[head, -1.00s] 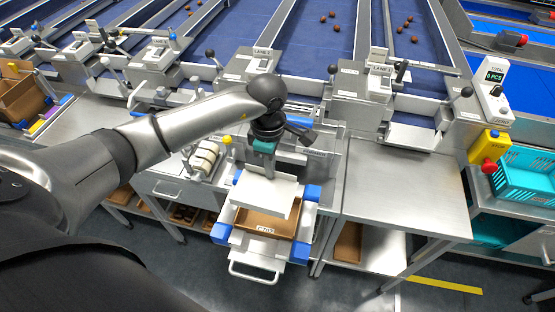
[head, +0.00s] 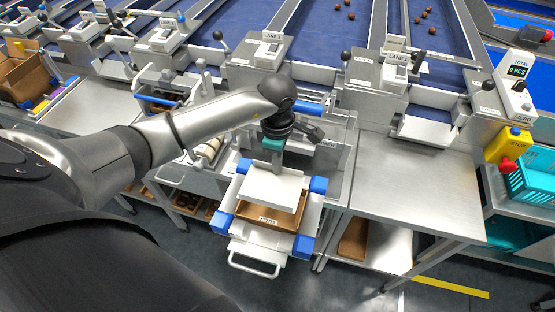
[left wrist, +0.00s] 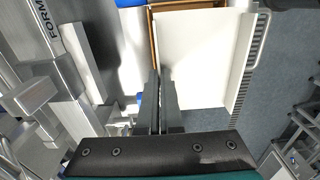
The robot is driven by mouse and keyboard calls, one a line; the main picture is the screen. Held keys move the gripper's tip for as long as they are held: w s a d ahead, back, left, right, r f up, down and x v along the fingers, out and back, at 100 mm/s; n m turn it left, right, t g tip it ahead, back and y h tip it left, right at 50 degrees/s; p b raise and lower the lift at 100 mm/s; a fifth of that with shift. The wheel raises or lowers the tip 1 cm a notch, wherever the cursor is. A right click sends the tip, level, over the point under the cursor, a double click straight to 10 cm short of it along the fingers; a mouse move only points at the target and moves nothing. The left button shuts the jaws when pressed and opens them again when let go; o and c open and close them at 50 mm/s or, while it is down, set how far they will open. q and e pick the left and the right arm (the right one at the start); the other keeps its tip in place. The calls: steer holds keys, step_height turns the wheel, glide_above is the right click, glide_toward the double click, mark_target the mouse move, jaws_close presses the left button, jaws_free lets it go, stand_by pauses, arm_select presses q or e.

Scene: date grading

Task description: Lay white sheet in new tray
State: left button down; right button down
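The white sheet (head: 272,190) hangs from my left gripper (head: 274,166), above the brown tray (head: 285,217). It covers the back part of the tray in the head view; the tray's front wall with a paper label shows below it. In the left wrist view, the two dark fingers (left wrist: 160,106) are close together at the left edge of the sheet (left wrist: 205,60), and a strip of the brown tray (left wrist: 153,30) shows beyond it. Whether the sheet touches the tray is not clear. My right gripper is not in view.
The tray sits on a stand with blue corner blocks (head: 318,185) and a front handle. A bare steel table (head: 415,190) is to the right. Lane machines stand behind, with dates on the blue belts. A turquoise crate (head: 532,182) is at the far right.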

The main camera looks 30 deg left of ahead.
mark_target(278, 178)
arm_select(q)
steer(key=shift+f+b, duration=2.4)
steer(key=shift+f, duration=0.6)
steer(key=shift+f+b, duration=0.75)
steer(key=c, duration=0.7)
jaws_free()
steer(key=shift+r, duration=0.1)
steer(key=shift+r+p, duration=4.25)
steer(key=shift+r, duration=1.7)
